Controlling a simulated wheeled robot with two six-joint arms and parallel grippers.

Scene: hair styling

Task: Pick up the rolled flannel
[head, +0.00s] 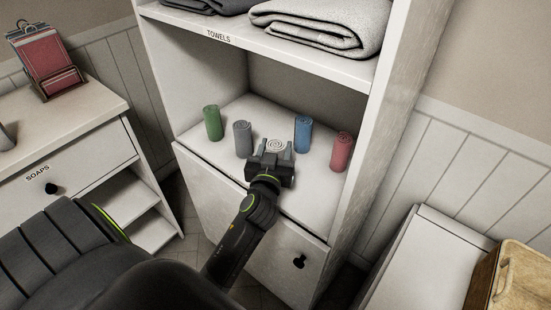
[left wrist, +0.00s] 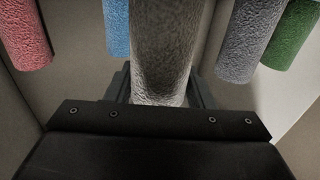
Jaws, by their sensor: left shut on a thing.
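A cream-white rolled flannel (head: 277,146) stands upright on the shelf of the towel cabinet, in the middle of a row of rolls. My left gripper (head: 272,158) is in front of it, with a finger on each side, shut on it. In the left wrist view the same roll (left wrist: 162,45) stands between the fingers, its end close to the gripper's body. Its lower part is hidden by my gripper in the head view. My right gripper is not in view.
Green (head: 212,123) and grey (head: 243,139) rolls stand to the left, blue (head: 303,134) and red (head: 341,151) rolls to the right. The cabinet's side wall (head: 372,120) bounds the right. Folded towels (head: 325,25) lie on the shelf above.

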